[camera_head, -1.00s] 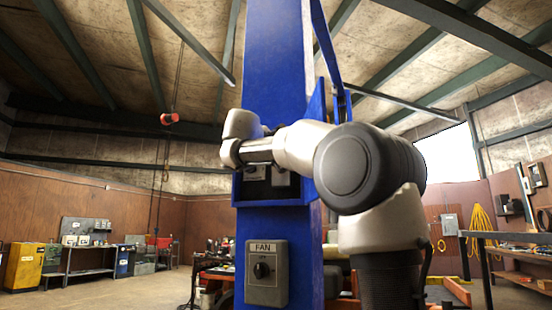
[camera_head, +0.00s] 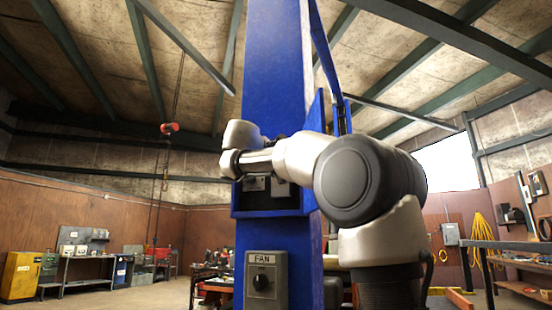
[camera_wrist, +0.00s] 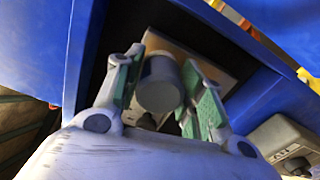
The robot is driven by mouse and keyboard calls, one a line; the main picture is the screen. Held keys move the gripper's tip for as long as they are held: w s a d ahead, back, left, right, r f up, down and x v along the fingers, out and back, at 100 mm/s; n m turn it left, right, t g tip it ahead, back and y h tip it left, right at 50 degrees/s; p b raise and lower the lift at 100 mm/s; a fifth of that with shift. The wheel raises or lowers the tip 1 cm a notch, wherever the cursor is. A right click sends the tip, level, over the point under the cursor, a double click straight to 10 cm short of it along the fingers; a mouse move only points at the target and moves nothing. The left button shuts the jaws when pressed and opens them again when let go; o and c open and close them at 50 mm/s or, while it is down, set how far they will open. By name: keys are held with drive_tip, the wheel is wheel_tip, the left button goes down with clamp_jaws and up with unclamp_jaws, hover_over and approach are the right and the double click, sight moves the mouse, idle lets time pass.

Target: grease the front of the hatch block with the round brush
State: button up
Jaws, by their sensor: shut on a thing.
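In the wrist view, my gripper (camera_wrist: 165,88) has its two green-padded fingers on either side of a grey, rounded cylinder (camera_wrist: 159,84), which it holds. The cylinder looks like the handle of the round brush; no bristles show. Behind it is a tan, flat-faced block (camera_wrist: 205,58) inside a blue recess, which may be the hatch block. The cylinder hides part of this block, and I cannot tell if they touch. In the head view, my wrist is in front of the blue column (camera_head: 272,70), and the fingers and brush are hidden.
A grey FAN switch box (camera_head: 266,280) is on the column below the recess. A grey box with a knob (camera_wrist: 287,140) sits right of my gripper in the wrist view. Blue recess walls close in around the fingers. A red hoist hook (camera_head: 169,128) hangs at left.

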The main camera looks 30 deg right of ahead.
drive_tip(key=shift+f, duration=5.35)
drive_tip(key=shift+w+a, duration=0.1)
drive_tip(key=shift+a, duration=0.05)
drive_tip(key=shift+r, duration=7)
drive_tip(key=shift+f, duration=7.05)
drive_tip(key=shift+v, duration=2.9)
drive_tip(key=shift+v, duration=1.5)
